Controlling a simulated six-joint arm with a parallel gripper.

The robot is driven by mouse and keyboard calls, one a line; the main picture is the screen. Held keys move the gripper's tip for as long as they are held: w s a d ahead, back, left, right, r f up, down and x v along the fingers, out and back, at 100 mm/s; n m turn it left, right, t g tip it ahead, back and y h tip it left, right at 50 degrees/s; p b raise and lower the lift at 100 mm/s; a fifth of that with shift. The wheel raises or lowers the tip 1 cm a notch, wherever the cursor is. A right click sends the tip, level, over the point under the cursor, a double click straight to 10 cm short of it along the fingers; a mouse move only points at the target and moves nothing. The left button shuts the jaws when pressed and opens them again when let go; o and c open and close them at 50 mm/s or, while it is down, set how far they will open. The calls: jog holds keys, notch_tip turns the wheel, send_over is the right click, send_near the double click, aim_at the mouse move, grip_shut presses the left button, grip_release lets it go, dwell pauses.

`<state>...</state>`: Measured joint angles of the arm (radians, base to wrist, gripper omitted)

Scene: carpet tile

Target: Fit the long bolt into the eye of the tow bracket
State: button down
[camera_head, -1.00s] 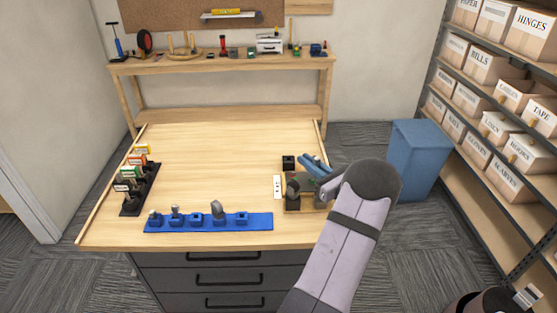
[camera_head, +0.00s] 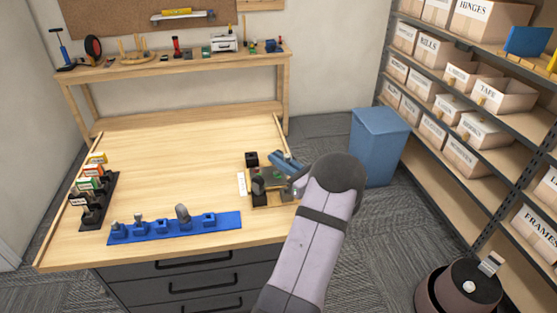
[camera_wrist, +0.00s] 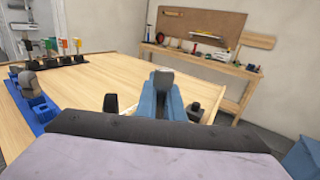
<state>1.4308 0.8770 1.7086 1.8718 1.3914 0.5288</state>
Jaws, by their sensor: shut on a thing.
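My gripper (camera_head: 282,160) has blue fingers and is shut above the right side of the bench. In the wrist view, a dark grey piece (camera_wrist: 163,77) shows between the fingertips; it looks like the long bolt's end, with the rest hidden. A dark upright part, apparently the tow bracket (camera_head: 258,185), stands on a small wooden board (camera_head: 270,202) just left of and below my gripper in the head view. A dark rounded part also shows left of the fingers in the wrist view (camera_wrist: 110,103). I cannot make out the eye or whether the bolt touches it.
A black block (camera_head: 251,158) stands behind the bracket, and a white label (camera_head: 241,183) lies left of the board. A blue rail (camera_head: 160,235) with several grey parts lies along the front. A black rack (camera_head: 97,205) stands at left. The bench middle is clear.

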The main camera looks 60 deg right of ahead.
jog(key=shift+f+b, duration=1.95)
jog(key=shift+f, duration=0.6)
jog(key=shift+f+b, duration=1.85)
jog(key=shift+b, duration=0.2)
dwell(0.5)
jog(key=shift+r, duration=0.25)
jog(key=shift+r+p, duration=1)
jog(key=shift+r, duration=0.25)
dwell(1.4)
